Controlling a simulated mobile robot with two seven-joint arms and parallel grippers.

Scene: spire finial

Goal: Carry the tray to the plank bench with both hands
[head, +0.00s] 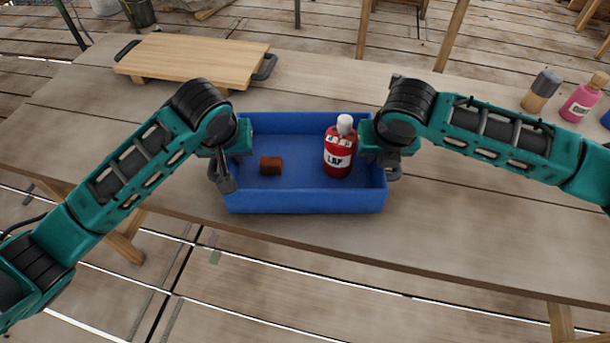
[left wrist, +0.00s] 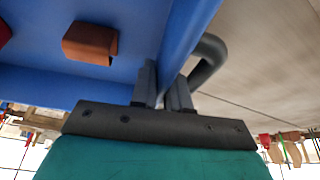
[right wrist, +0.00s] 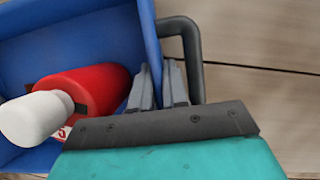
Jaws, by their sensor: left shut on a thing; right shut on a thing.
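The blue tray (head: 305,201) is on or just above the plank table, near its front edge; I cannot tell if it touches. It holds a red bottle (head: 338,160) with a white cap, upright on the right side, and a small red-brown block (head: 270,165) on the left. My left gripper (head: 228,165) is shut on the tray's left wall, with the dark handle beside its fingers in the left wrist view (left wrist: 165,90). My right gripper (head: 380,160) is shut on the tray's right wall, next to the other dark handle in the right wrist view (right wrist: 160,88).
A wooden board (head: 190,57) with dark handles lies at the back left of the table (head: 480,200). Planks cover the floor.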

